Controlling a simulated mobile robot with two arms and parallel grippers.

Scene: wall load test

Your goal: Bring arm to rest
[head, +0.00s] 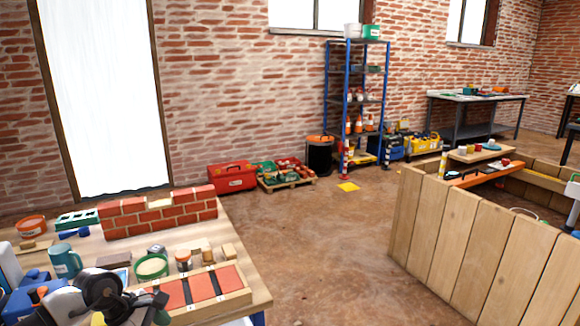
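My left arm comes in at the lower left, over the near edge of the wooden workbench (250,275). My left gripper (143,306) is dark and small there, beside the wooden tray; whether its fingers are open or shut is not clear. A small red brick wall (160,213) stands on the bench, with a gap in its top course. A wooden tray (240,297) holds red blocks (200,286) in front of it. My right gripper does not show.
A teal mug (66,260), a green-rimmed round container (152,266) and small blocks crowd the bench near my arm. A large plank-sided wooden box (470,245) stands at the right. Open floor (320,250) lies between. A blue shelf rack (356,100) stands behind.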

